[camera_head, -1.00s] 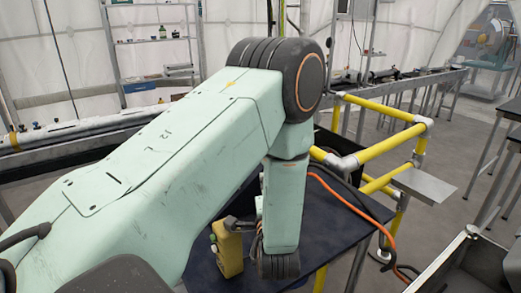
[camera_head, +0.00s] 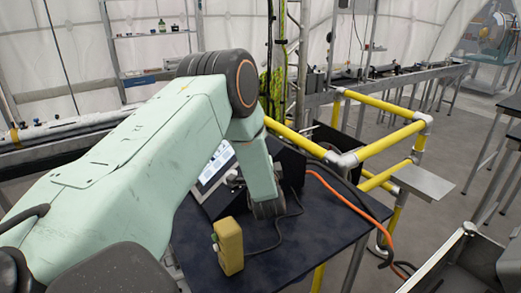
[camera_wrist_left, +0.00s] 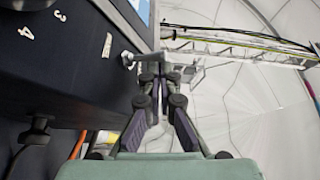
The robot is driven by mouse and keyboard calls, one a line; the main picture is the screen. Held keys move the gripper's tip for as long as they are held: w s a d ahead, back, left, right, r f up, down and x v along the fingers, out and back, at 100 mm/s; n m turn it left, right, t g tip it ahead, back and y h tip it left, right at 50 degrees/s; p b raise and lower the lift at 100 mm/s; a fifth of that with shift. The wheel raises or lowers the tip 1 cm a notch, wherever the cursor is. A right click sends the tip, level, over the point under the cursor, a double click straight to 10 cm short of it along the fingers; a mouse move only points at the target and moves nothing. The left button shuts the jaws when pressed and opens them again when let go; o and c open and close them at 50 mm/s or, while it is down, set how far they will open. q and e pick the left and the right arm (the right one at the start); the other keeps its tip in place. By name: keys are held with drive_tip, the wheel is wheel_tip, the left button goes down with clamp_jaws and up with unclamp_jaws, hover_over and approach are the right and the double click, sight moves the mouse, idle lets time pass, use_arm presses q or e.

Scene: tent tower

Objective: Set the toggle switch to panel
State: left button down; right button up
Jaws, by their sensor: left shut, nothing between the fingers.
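A dark console (camera_head: 291,164) with a lit screen (camera_head: 213,168) stands on the dark table, partly behind my left arm. In the left wrist view its dark panel (camera_wrist_left: 70,70) fills the left side, with white markings. A small metallic lever-like part (camera_wrist_left: 127,58), perhaps the toggle switch, sticks out near the panel edge. My left gripper (camera_wrist_left: 158,76) is shut and empty, its tips just right of that part. I cannot tell whether they touch or which way the switch is set. In the head view my arm hides the gripper. My right gripper is not in view.
A yellow box (camera_head: 229,247) with a cable stands on the dark table (camera_head: 300,235) near the arm. Yellow railings (camera_head: 385,145) and an orange cable (camera_head: 345,200) are to the right. A dark connector with a cable (camera_wrist_left: 36,134) sits on the panel in the wrist view.

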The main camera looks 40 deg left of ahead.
use_arm(q)
drive_tip(key=shift+d, duration=0.1)
idle(0.4)
drive_tip(key=shift+s+n, duration=0.1)
drive_tip(key=shift+n, duration=0.3)
drive_tip(key=shift+n+y+b, duration=0.3)
drive_tip(key=shift+y+b, duration=0.1)
